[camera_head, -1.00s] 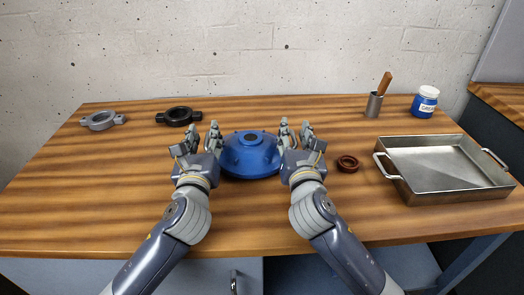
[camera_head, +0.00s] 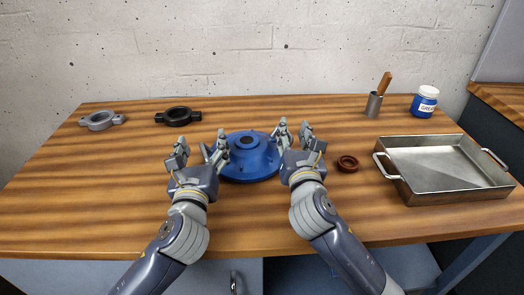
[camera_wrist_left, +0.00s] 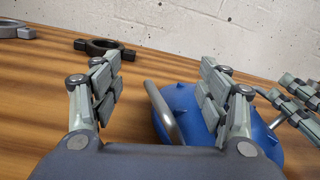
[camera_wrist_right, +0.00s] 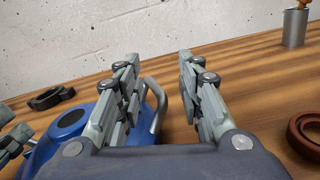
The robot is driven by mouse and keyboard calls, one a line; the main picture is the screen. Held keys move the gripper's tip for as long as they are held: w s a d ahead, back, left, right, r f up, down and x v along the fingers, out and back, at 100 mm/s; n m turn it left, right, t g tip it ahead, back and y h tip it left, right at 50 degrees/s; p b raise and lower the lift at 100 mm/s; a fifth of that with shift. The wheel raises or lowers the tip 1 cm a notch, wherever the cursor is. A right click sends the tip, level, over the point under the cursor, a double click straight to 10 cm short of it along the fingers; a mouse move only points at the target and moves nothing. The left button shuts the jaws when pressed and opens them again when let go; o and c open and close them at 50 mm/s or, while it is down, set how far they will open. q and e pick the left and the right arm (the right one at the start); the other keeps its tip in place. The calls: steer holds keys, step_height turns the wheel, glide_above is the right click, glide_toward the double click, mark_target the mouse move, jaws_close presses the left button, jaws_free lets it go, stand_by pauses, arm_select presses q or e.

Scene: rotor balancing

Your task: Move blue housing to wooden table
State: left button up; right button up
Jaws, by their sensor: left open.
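The blue housing (camera_head: 250,160), round and flanged with a dark hole on top, stands on the wooden table (camera_head: 130,215) between my two grippers. It has a grey bar handle on each side. My left gripper (camera_head: 200,143) is open at its left side; in the left wrist view the left handle (camera_wrist_left: 163,112) shows between the spread fingers, nearer the right one. My right gripper (camera_head: 294,130) is open at the housing's right side; in the right wrist view the other handle (camera_wrist_right: 156,98) shows between its fingers, close to the left one. Contact with either handle cannot be told.
A grey ring clamp (camera_head: 101,120) and a black one (camera_head: 178,116) lie at the back left. A brown ring (camera_head: 347,164) and a metal tray (camera_head: 445,197) are on the right. A metal cup (camera_head: 373,105) and a grease jar (camera_head: 425,101) stand behind. The front left is clear.

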arm_select(q)
steer(key=s, duration=0.6)
steer(key=shift+r, duration=0.3)
arm_select(e)
steer(key=shift+w+f, duration=0.1)
steer(key=shift+f, duration=0.7)
steer(key=o, duration=0.8)
arm_select(q)
steer(key=shift+w+a+f, duration=0.15)
steer(key=shift+w+f, duration=0.1)
steer(key=shift+w, duration=0.2)
arm_select(e)
steer(key=shift+s+a+f, duration=0.2)
steer(key=shift+s, duration=0.45)
arm_select(q)
steer(key=shift+w, duration=0.15)
arm_select(e)
steer(key=s, duration=0.2)
steer(key=s+r, duration=0.1)
steer(key=s, duration=0.4)
steer(key=shift+d+r, duration=0.15)
steer(key=shift+r, duration=0.15)
